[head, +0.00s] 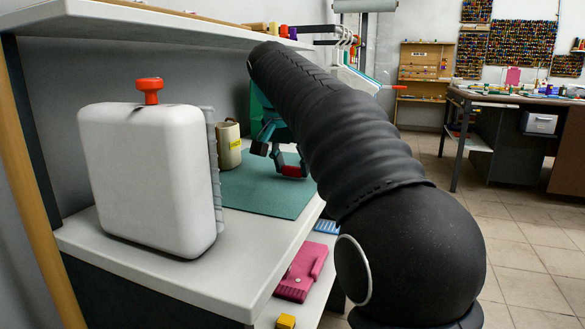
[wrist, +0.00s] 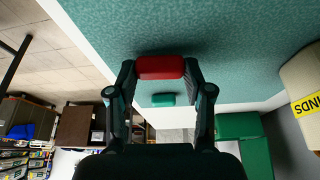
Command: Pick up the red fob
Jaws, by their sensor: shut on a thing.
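The red fob (wrist: 160,67) sits between the two fingertips of my gripper (wrist: 160,70) in the wrist view, with a fingertip against each end. In the head view the red fob (head: 294,171) shows at the tips of my gripper (head: 283,166), low over the green mat (head: 258,200). My gripper is shut on the fob. I cannot tell whether the fob touches the mat or is just above it. My black arm hides part of the mat and the area to its right.
A white canister (head: 150,180) with a red knob stands on the left of the bench. A beige pot (head: 229,145) with a yellow label stands behind it. A small green block (wrist: 163,99) lies on the mat. A shelf (head: 170,18) overhangs the bench. Pink (head: 302,272) and yellow items lie below.

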